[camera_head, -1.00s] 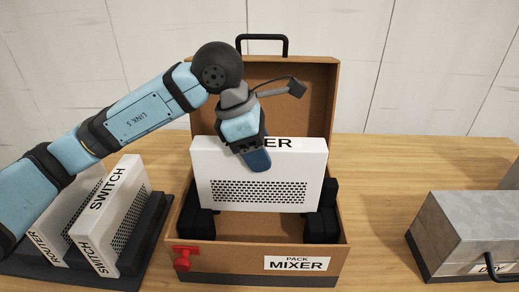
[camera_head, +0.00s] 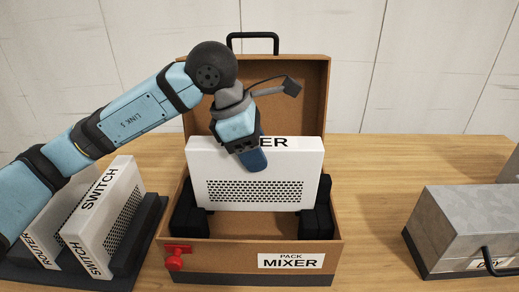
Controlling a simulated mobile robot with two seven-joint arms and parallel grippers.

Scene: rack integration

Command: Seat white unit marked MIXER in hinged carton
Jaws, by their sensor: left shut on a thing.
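The white MIXER unit (camera_head: 220,170) stands upright inside the open carton, between black foam blocks (camera_head: 188,215) at its two ends. Its perforated face is towards me, and part of its label is hidden by my gripper. The brown hinged carton (camera_head: 215,255) has its lid up at the back and a PACK MIXER label on its front. My left gripper (camera_head: 254,160) is shut on the unit at its top edge. I cannot tell whether the unit's bottom touches the carton floor. My right gripper is not in view.
A dark rack (camera_head: 150,235) at the left holds white SWITCH (camera_head: 105,215) and ROUTER (camera_head: 50,235) units. A red latch (camera_head: 176,257) sits on the carton's front left. A grey case (camera_head: 465,225) stands at the right. Bare wooden table lies between it and the carton.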

